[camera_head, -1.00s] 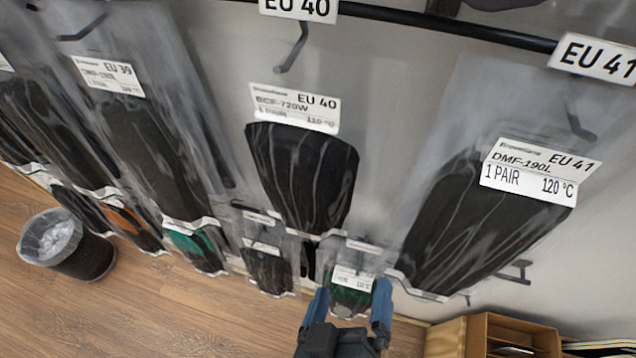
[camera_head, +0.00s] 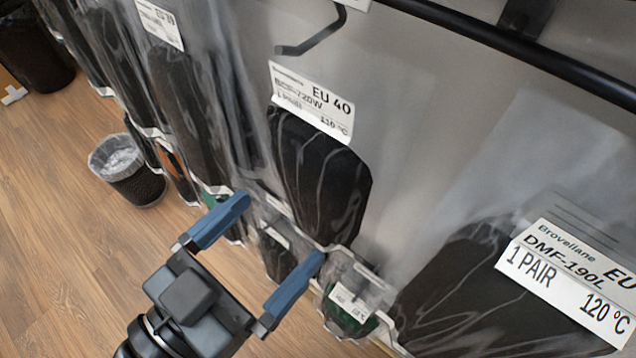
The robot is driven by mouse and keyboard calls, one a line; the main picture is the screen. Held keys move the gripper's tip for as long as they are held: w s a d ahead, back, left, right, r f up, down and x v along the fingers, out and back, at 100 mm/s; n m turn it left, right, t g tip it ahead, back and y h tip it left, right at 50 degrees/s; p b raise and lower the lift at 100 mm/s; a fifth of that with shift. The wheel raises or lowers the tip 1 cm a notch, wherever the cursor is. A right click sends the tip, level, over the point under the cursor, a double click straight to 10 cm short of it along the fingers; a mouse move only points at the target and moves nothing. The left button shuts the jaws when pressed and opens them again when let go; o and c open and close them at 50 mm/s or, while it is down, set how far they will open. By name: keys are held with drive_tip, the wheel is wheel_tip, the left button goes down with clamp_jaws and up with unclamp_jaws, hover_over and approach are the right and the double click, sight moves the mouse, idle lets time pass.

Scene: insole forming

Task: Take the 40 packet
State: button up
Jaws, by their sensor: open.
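The EU 40 packet (camera_head: 318,185) is a clear bag with dark insoles and a white label reading EU 40, BCF-720W, 1 pair, 110 °C. It hangs on the wall in the middle of the view, below a dark hook. My gripper (camera_head: 268,238) has two blue fingers spread wide apart, with nothing between them. It is in front of the packet's lower left part, nearer to the camera. I cannot tell how far the fingers are from the bag.
An EU 41 packet (camera_head: 470,285) hangs at the right, and an EU 39 packet (camera_head: 185,95) at the left. Smaller packets hang below, one with a green insole (camera_head: 345,312). A black rail (camera_head: 500,45) crosses the top right. A bin (camera_head: 135,180) stands on the wooden floor.

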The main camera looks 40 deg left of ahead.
sight(305, 199)
drive_tip(key=shift+w+d+f+p, duration=0.1)
drive_tip(key=shift+w+p, duration=0.25)
drive_tip(key=shift+w, duration=1)
drive_tip(key=shift+w+d+p, duration=0.1)
drive_tip(key=shift+w+p, duration=0.2)
drive_tip(key=shift+w, duration=1.05)
drive_tip(key=shift+c, duration=0.5)
drive_tip(key=c, duration=0.7)
